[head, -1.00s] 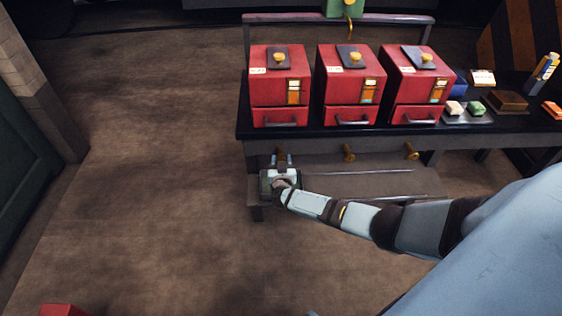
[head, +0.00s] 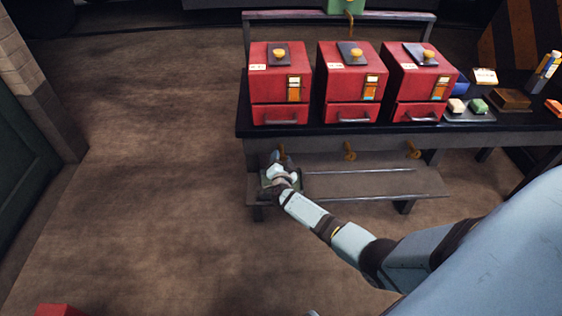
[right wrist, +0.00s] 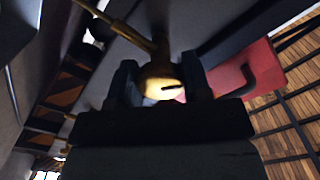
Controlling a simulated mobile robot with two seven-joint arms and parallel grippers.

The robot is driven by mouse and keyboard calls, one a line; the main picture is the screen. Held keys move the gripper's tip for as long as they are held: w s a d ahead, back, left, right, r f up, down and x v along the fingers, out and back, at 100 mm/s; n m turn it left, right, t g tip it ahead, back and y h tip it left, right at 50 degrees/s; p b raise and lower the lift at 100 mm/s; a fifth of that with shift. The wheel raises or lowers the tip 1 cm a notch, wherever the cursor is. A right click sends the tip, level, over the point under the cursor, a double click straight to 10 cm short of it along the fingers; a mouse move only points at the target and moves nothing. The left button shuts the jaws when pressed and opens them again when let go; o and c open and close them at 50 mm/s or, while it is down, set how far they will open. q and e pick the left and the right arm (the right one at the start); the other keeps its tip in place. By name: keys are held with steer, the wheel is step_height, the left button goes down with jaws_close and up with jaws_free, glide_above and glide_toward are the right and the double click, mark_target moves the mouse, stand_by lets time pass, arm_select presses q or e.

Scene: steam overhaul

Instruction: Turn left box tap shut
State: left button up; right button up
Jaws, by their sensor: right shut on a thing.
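Three red boxes stand in a row on the dark bench. The left box (head: 280,85) has a brass tap (head: 282,150) below it, under the bench's front edge. My right gripper (head: 277,157) is at this left tap, tilted, and partly covers it. In the right wrist view, the tap's brass handle (right wrist: 160,82) sits between the two dark fingers of the gripper (right wrist: 162,85), which is shut on it. The handle's exact angle is hard to tell. My left gripper is not in view.
The middle tap (head: 350,151) and right tap (head: 413,150) are under the same bench edge (head: 330,146). A low shelf (head: 365,184) lies below them. Soap-like blocks (head: 468,106) and a brown block (head: 510,99) are at the bench's right. Floor (head: 150,190) at left is clear.

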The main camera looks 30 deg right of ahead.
steer(key=m+b, duration=0.1)
steer(key=m, duration=0.2)
steer(key=shift+f, duration=0.2)
steer(key=shift+m+b, duration=0.3)
steer(key=shift+m, duration=0.1)
steer(key=m+b, duration=0.2)
steer(key=m, duration=0.2)
steer(key=shift+a+r, duration=0.1)
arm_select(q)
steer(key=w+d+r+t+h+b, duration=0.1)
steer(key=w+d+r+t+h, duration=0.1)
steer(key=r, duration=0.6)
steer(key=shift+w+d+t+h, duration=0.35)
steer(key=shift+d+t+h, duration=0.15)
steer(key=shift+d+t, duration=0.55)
arm_select(e)
steer(key=shift+r+m, duration=0.1)
steer(key=shift+m, duration=1.2)
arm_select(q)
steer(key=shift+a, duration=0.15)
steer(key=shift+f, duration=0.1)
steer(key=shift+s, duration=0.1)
arm_select(e)
steer(key=o, duration=0.9)
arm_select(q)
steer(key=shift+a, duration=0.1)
arm_select(e)
steer(key=shift+r, duration=0.1)
